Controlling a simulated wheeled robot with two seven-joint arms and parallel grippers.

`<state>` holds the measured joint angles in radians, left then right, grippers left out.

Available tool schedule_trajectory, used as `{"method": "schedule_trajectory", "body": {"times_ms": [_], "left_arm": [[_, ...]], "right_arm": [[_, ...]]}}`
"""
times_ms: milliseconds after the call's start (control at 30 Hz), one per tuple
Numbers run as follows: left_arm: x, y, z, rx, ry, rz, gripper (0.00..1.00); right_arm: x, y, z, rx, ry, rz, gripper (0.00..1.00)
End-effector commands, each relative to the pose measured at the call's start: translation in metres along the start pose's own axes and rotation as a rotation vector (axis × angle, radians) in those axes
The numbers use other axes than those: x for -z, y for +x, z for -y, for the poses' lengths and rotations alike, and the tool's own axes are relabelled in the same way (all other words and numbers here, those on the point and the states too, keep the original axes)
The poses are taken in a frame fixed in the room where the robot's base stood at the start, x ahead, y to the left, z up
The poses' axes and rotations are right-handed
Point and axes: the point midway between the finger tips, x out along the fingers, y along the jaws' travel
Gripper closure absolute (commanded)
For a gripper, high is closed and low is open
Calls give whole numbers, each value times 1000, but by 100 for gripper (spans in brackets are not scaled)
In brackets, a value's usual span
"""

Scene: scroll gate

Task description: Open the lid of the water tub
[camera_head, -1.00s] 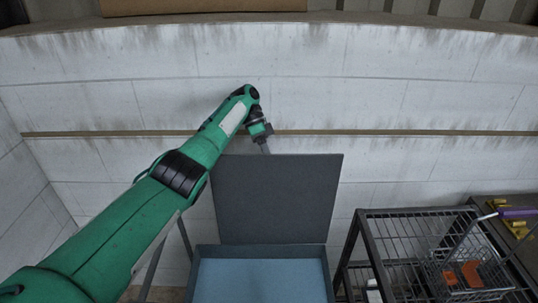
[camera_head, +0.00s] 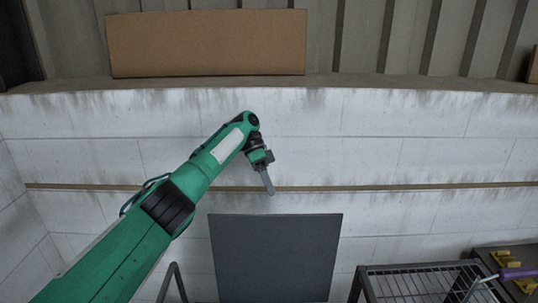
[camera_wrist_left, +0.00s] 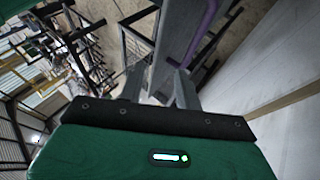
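The tub's lid (camera_head: 275,258) is a dark grey flat panel that stands raised, its broad face towards me. Its lower part runs out of the bottom of the head view, and the tub itself is out of frame. My left gripper (camera_head: 270,188) hangs just above the lid's top edge in the picture, with a small gap between them. In the left wrist view the two fingers of this gripper (camera_wrist_left: 160,82) are spread apart with nothing held between them. My right gripper is in neither view.
A metal rack (camera_head: 415,284) stands at the lower right, with a purple handle (camera_head: 517,273) and yellow items beside it. A pale block wall (camera_head: 400,140) runs behind. A cardboard box (camera_head: 207,43) sits on the ledge above. The space between lid and rack is narrow.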

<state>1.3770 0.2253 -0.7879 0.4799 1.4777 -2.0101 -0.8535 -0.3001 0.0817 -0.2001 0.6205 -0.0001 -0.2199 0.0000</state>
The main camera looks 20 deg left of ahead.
Motion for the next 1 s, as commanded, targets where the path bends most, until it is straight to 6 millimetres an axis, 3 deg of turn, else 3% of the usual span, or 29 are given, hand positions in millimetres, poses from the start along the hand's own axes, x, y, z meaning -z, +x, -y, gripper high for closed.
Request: {"method": "schedule_trajectory", "body": {"times_ms": [100,400,600,1000], "left_arm": [[8,-21,-14,3,-1,2,66],[23,-58,-40,1,-3,3,66],[27,-67,-47,-1,-4,2,66],[28,-68,-48,-2,-3,1,66]], "right_arm": [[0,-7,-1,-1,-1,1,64],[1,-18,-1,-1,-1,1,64],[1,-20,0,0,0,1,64],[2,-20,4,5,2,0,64]]}}
